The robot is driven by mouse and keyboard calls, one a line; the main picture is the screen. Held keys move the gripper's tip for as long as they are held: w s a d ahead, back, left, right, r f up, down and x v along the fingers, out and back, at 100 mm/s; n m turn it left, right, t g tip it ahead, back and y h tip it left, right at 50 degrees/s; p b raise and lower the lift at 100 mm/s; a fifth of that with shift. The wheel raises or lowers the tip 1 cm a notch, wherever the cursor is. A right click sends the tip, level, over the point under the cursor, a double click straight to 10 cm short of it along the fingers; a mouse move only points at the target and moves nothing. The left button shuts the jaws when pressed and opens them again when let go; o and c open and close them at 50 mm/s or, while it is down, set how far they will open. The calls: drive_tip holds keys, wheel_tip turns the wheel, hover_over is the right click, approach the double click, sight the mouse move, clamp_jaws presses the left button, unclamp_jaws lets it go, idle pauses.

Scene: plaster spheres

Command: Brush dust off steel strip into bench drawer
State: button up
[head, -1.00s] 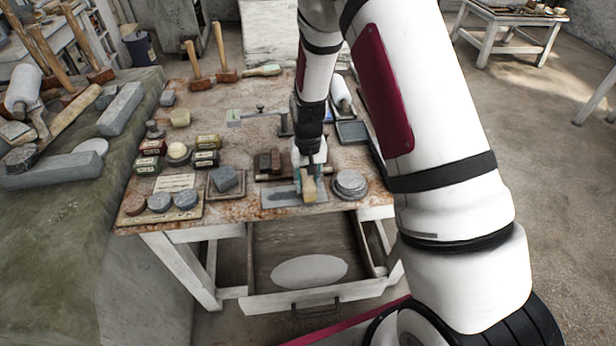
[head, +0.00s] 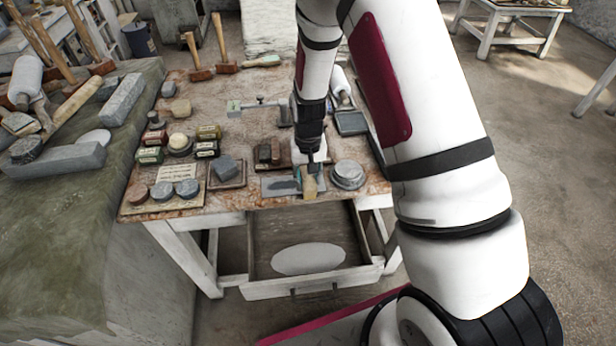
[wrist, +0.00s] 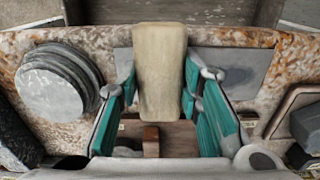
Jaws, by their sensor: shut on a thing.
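My gripper (head: 309,172) is over the front of the bench and shut on a tan, block-like brush (wrist: 160,72). In the wrist view its teal fingers stand on both sides of the brush. The grey steel strip (wrist: 235,72) lies flat near the bench's front edge, partly hidden behind the brush and fingers. In the head view a darker patch, perhaps dust, shows on the strip (head: 283,186) left of the brush. I cannot tell whether the brush tip touches the strip. The bench drawer (head: 345,240) is open below, with a pale oval (head: 308,260) on its floor.
A stack of round grey discs (head: 348,174) stands right of the strip. Dark brown blocks (head: 268,154) lie behind it. A grey block on a small board (head: 226,170) is to the left. Small tins (head: 207,148) and stones crowd the bench's left side.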

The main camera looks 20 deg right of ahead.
drive_tip(key=shift+w+d+b, duration=0.25)
drive_tip(key=shift+w+b, duration=0.35)
drive_tip(key=shift+w, duration=0.45)
drive_tip(key=shift+w+d+b, duration=0.2)
drive_tip(key=shift+w+b, duration=0.4)
drive_tip(key=shift+w, duration=0.45)
drive_tip(key=shift+s+a+r+p, duration=0.15)
drive_tip(key=shift+s+p, duration=0.2)
drive_tip(key=shift+s, duration=0.2)
drive_tip(key=shift+s+a+r+p, duration=0.1)
drive_tip(key=shift+s+p, duration=0.25)
drive_tip(key=shift+s, duration=0.15)
drive_tip(key=shift+s+a+f+p, duration=0.1)
drive_tip(key=shift+s+p, duration=0.25)
drive_tip(key=shift+s, duration=0.25)
drive_tip(key=shift+s+a+f+p, duration=0.1)
drive_tip(key=shift+s+p, duration=0.2)
drive_tip(key=shift+s, duration=0.3)
drive_tip(key=shift+w, duration=0.1)
drive_tip(key=shift+w+d+r+b, duration=0.15)
drive_tip(key=shift+w+r+b, duration=0.35)
drive_tip(key=shift+w, duration=0.45)
drive_tip(key=shift+w+r, duration=0.1)
drive_tip(key=shift+r, duration=0.15)
drive_tip(key=shift+f, duration=0.8)
drive_tip(key=shift+w+b, duration=0.1)
drive_tip(key=shift+b, duration=0.2)
